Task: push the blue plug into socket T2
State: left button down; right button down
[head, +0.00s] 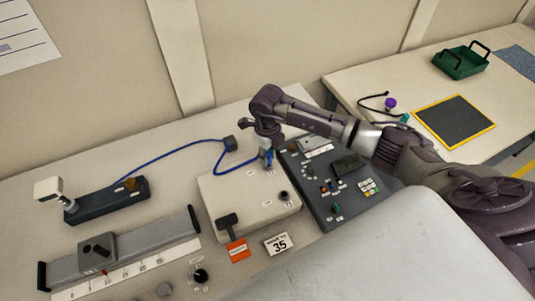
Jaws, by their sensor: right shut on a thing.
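My right gripper (266,152) is shut on the blue plug (268,160) and points down over the back right part of a cream socket box (240,192). The blue cable (168,153) runs from the plug's side to the left. The fingers hide most of the plug, and I cannot tell whether its tip is in a socket or just above one. A dark round socket (284,195) shows on the box's right side. The socket labels are too small to read, so I cannot pick out T2. My left gripper is not in view.
A dark control panel (333,213) stands close on the right of the box. A black-handled switch with an orange tag (238,250) is at its front. A dark cable holder (230,143) stands behind, a slide rail (130,252) at left.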

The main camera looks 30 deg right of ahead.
jog(key=shift+f+b, duration=0.4)
jog(key=shift+f, duration=0.1)
dwell(0.3)
jog(key=c, duration=0.9)
grip_release()
jog(key=shift+o, duration=0.2)
jog(key=shift+r, duration=0.15)
notch_tip(320, 180, up, 12)
